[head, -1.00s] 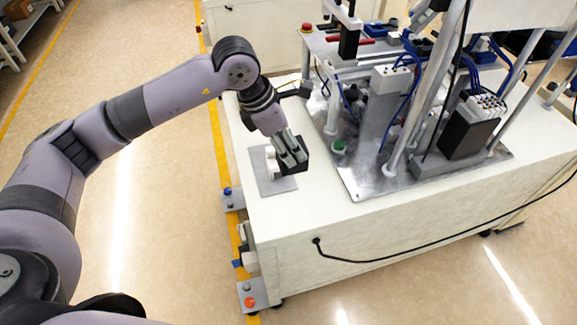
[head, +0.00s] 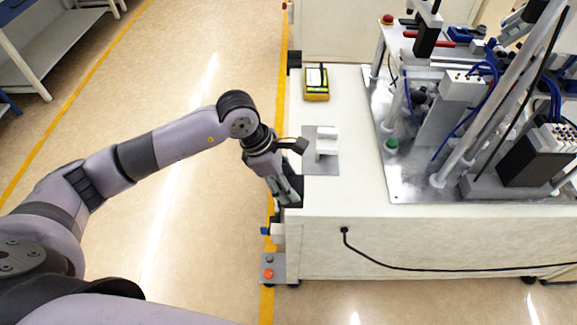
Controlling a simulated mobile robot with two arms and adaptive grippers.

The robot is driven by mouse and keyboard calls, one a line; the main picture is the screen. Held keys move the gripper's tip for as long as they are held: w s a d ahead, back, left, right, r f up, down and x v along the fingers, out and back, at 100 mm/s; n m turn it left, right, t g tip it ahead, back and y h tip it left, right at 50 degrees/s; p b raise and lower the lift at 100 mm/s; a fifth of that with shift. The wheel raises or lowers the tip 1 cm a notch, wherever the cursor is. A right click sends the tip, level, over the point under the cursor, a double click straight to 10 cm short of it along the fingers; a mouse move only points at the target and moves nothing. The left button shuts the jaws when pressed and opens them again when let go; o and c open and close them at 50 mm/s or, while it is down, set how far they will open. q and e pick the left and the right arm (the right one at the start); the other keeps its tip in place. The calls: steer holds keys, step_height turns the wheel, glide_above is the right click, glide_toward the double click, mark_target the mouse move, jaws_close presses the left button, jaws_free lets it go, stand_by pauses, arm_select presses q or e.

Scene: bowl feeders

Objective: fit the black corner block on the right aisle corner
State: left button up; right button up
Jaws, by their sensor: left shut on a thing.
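My left gripper (head: 284,190) is shut on the black corner block (head: 297,191). The block is at the near left corner of the cream bench (head: 335,208), at the aisle edge. The fingers hide part of it, and I cannot tell whether it touches the corner or hangs just over it. Another black block (head: 294,62) sits at the far left corner of the bench. My right gripper is not in view.
A white holder (head: 326,146) stands on a grey plate (head: 320,165) close behind the gripper. A yellow device (head: 316,86) lies farther back. The metal machine (head: 410,180) fills the right side. A button box (head: 272,267) is below the corner.

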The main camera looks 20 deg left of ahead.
arm_select(q)
steer(key=shift+f+b, duration=0.5)
steer(key=shift+f, duration=0.8)
steer(key=b, duration=0.4)
glide_above(293, 210)
steer(key=a, duration=0.1)
steer(key=f, duration=0.4)
steer(key=shift+s+a+f, duration=0.2)
steer(key=shift+s+f, duration=0.05)
step_height(293, 210, down, 3)
steer(key=b, duration=0.2)
steer(key=shift+f+b, duration=0.15)
steer(key=shift+b, duration=0.2)
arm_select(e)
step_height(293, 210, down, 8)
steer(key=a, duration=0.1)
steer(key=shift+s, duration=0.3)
arm_select(q)
steer(key=shift+f, duration=0.25)
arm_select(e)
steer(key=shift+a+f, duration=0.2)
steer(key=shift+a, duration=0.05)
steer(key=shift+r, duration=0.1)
arm_select(q)
steer(key=o, duration=1.2)
steer(key=shift+c, duration=0.2)
